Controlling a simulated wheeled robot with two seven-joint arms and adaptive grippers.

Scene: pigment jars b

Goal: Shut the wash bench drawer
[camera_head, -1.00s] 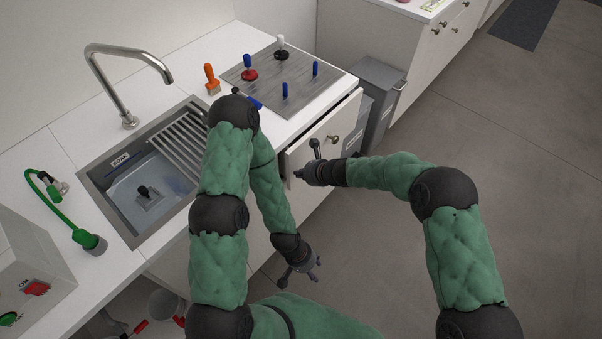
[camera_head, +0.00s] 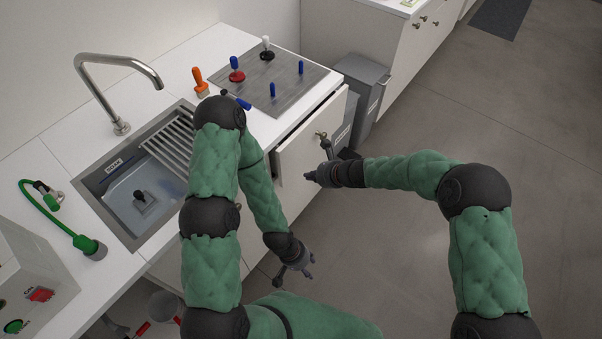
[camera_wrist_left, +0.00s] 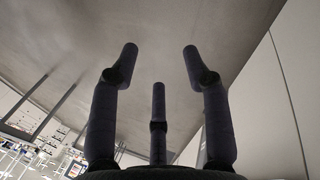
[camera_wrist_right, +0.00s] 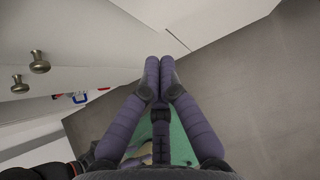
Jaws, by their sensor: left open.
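The wash bench drawer (camera_head: 307,140) is a white front at the right end of the bench. It stands a little out, with a dark gap under the counter edge. Metal knobs (camera_head: 324,140) show on it in the head view; two knobs (camera_wrist_right: 38,62) also show in the right wrist view. My right gripper (camera_head: 312,176) is shut and empty, just in front of the drawer front's lower part; I cannot tell whether it touches. Its closed fingers show in the right wrist view (camera_wrist_right: 159,65). My left gripper (camera_head: 297,277) is open and empty, low in front of the bench.
The counter holds a sink (camera_head: 135,195), a faucet (camera_head: 120,85), an orange-handled brush (camera_head: 200,80) and a metal plate (camera_head: 270,85) with several stamps. A grey bin (camera_head: 360,90) stands beyond the drawer. The floor (camera_head: 410,250) to the right is clear.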

